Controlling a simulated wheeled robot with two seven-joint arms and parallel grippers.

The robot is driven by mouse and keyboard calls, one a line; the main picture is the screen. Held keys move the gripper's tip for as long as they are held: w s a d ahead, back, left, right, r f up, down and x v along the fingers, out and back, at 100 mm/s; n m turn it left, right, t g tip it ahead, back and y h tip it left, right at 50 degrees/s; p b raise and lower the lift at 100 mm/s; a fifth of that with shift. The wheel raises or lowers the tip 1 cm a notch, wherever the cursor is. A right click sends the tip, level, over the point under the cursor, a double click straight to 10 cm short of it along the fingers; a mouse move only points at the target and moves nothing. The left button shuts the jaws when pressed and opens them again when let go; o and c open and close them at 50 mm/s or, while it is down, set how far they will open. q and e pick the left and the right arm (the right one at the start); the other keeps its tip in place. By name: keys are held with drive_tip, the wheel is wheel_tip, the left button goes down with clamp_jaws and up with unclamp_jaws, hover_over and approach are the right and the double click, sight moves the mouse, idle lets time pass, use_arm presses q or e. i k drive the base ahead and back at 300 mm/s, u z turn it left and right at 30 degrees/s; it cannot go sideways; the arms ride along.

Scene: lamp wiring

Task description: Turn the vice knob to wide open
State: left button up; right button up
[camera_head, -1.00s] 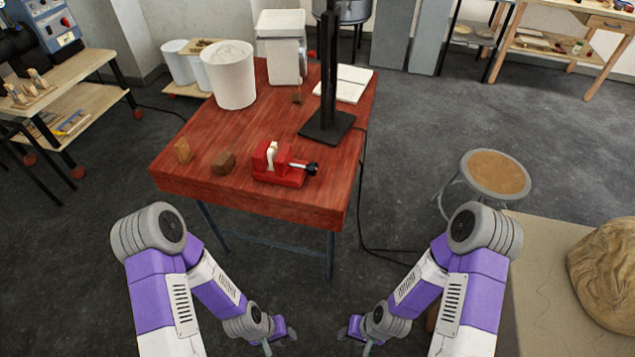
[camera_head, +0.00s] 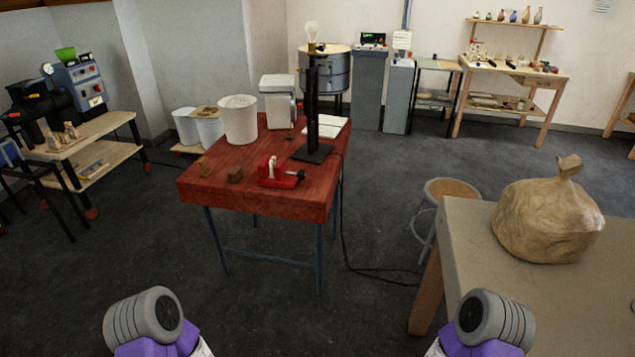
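The red vice (camera_head: 272,173) sits near the front edge of the red wooden table (camera_head: 225,192). Its dark knob (camera_head: 301,174) sticks out on the right side, on a short shaft. The jaw gap is too small to judge in this view. Both my arms show only as grey and purple links at the bottom edge, well short of the table. Both my grippers are below the picture and out of view.
On the red table stand a black lamp stand (camera_head: 312,110) with a bulb (camera_head: 312,31), a white bucket (camera_head: 238,120), a white canister (camera_head: 277,102) and small wooden blocks (camera_head: 235,175). A stool (camera_head: 451,189) and a pale table (camera_head: 470,240) stand right. A cable (camera_head: 345,240) hangs to the floor.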

sight(300, 173)
drive_tip(key=i, duration=2.1)
drive_tip(key=u, duration=2.6)
drive_tip(key=k, duration=0.35)
drive_tip(key=u, duration=1.85)
drive_tip(key=k, duration=0.3)
drive_tip(key=z, duration=2.8)
